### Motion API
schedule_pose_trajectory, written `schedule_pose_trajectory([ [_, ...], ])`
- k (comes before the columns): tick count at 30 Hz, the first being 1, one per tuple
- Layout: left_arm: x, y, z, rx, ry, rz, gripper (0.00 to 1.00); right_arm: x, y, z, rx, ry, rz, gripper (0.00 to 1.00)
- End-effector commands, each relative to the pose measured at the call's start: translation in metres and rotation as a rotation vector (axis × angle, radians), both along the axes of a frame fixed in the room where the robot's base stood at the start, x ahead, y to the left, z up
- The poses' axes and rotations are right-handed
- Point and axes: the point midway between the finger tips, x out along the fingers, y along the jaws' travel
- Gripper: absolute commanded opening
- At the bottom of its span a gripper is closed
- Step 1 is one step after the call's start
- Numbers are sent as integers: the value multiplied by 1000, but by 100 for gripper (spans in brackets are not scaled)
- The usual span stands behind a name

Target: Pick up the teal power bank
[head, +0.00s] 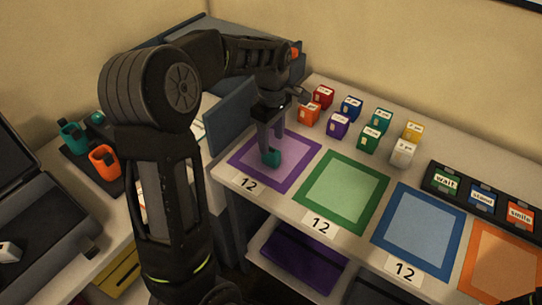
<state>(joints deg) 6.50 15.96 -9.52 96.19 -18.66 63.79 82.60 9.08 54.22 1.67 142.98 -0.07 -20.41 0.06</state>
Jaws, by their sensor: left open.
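The left gripper is open; whether a finger touches the block cannot be told. My right gripper is not clearly in view.
Green (313,202), blue (388,229) and orange (481,284) bordered mats lie to the right. Several small coloured boxes stand behind them, including a teal one (379,121). A dark tray (435,181) holds labelled blocks. A side table at left carries teal (73,136) and orange (104,160) items.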

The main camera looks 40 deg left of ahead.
Motion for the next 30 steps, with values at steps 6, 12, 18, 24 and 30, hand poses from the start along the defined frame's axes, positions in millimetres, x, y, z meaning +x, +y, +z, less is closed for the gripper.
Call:
schedule_pose_trajectory([
  [6,0,0,-1,0,0,0,53,0,0,0,0,0,0,36],
  [12,-2,1,-22,0,4,0,53,0,0,6,0,0,0,36],
  [18,-2,1,-48,0,2,0,53,0,0,9,0,1,0,36],
  [24,-2,1,-52,0,0,0,53,0,0,8,0,1,0,36],
  [30,-2,1,-52,0,-1,0,53,0,0,8,0,1,0,36],
])
